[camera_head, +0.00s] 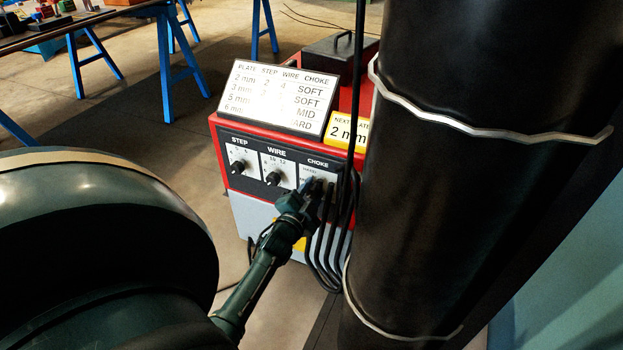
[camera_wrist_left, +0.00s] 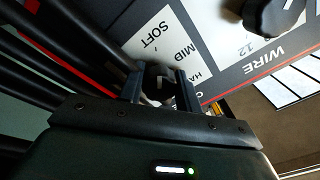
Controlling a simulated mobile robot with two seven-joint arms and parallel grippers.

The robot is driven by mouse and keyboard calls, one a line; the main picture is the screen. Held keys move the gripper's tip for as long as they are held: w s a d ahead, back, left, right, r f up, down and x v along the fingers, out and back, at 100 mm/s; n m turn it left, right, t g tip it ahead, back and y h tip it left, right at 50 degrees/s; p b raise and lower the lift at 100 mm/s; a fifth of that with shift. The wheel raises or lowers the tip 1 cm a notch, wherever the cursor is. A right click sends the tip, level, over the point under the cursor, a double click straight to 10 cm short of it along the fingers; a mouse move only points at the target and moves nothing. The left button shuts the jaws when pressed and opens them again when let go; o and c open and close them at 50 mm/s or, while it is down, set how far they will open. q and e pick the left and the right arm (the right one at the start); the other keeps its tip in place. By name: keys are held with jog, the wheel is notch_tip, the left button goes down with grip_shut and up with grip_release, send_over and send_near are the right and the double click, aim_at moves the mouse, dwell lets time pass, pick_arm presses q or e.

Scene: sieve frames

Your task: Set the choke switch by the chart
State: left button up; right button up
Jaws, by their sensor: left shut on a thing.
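The red and grey machine (camera_head: 213,135) has a black front panel with STEP, WIRE and CHOKE switches. My left gripper (camera_head: 312,188) is at the CHOKE switch, at the panel's right end, and mostly hides it. In the left wrist view, the gripper's two fingers stand on either side of the dark choke knob (camera_wrist_left: 158,76), shut on it. SOFT, MID and a partly covered HA... label show around the knob; I cannot tell which its mark points to. The chart (camera_head: 275,97) lists 2 mm with SOFT. The yellow-edged card (camera_head: 344,132) reads NEXT PLATE 2 mm. My right gripper is out of view.
The STEP knob (camera_head: 238,167) and WIRE knob (camera_head: 273,178) are left of the choke switch. Black cables (camera_head: 325,245) hang close at its right. A large dark cylinder (camera_head: 470,190) with metal bands stands right of the machine. Blue trestles (camera_head: 165,70) stand behind.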

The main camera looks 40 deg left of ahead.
pick_arm(q)
jog(key=shift+n+p, duration=0.35)
jog(key=shift+n, duration=0.45)
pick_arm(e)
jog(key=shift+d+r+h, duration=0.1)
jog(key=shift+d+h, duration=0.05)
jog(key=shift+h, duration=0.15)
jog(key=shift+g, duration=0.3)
pick_arm(q)
jog(key=o, duration=1)
jog(key=shift+c, duration=0.2)
jog(key=shift+s, duration=0.15)
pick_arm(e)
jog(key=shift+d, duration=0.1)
